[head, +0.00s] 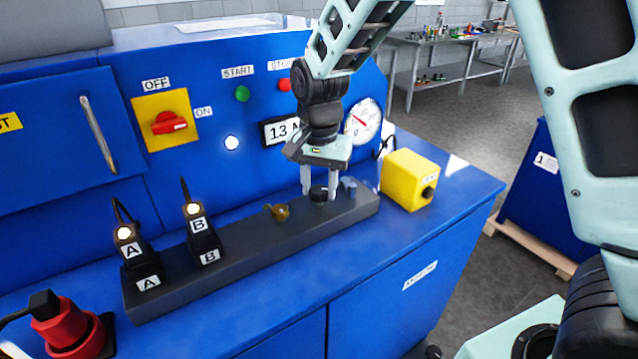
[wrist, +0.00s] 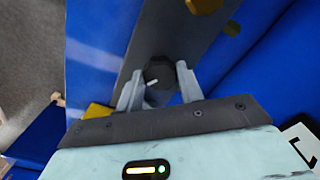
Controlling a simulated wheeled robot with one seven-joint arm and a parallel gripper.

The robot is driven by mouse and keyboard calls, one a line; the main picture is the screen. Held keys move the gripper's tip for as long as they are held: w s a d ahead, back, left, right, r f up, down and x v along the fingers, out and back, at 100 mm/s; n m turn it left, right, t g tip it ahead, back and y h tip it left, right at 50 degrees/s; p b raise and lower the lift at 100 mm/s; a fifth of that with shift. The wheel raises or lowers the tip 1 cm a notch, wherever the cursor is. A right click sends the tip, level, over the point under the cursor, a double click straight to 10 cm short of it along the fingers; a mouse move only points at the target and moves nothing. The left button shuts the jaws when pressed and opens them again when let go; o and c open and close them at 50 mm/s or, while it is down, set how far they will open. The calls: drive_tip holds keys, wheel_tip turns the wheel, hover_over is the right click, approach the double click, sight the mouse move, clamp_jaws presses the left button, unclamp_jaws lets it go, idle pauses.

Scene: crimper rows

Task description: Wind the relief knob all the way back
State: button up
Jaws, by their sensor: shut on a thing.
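The relief knob (head: 319,194) is a small black round knob near the right end of the dark grey manifold block (head: 243,259). My gripper (head: 319,192) points straight down over it with a finger on either side. In the wrist view my gripper (wrist: 160,88) is shut on the relief knob (wrist: 158,71), which shows a white pointer line toward the lower left. The gauge (head: 362,120) on the blue panel has a red needle; its exact reading is too small to tell.
A brass fitting (head: 278,212) sits on the block left of the knob. Valves A (head: 137,262) and B (head: 200,232) stand farther left with lit tops. A yellow box (head: 408,180) with a black button stands close to the right. A red rotary switch (head: 168,123) is on the panel.

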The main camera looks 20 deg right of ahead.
sight(320, 190)
drive_tip(key=n, duration=0.6)
drive_tip(key=shift+d, duration=0.1)
drive_tip(key=n, duration=0.6)
drive_tip(key=shift+n, duration=0.4)
drive_tip(key=o, duration=1)
drive_tip(key=shift+r, duration=0.15)
wheel_tip(320, 190, up, 17)
drive_tip(key=b, duration=0.2)
drive_tip(key=shift+b, duration=0.4)
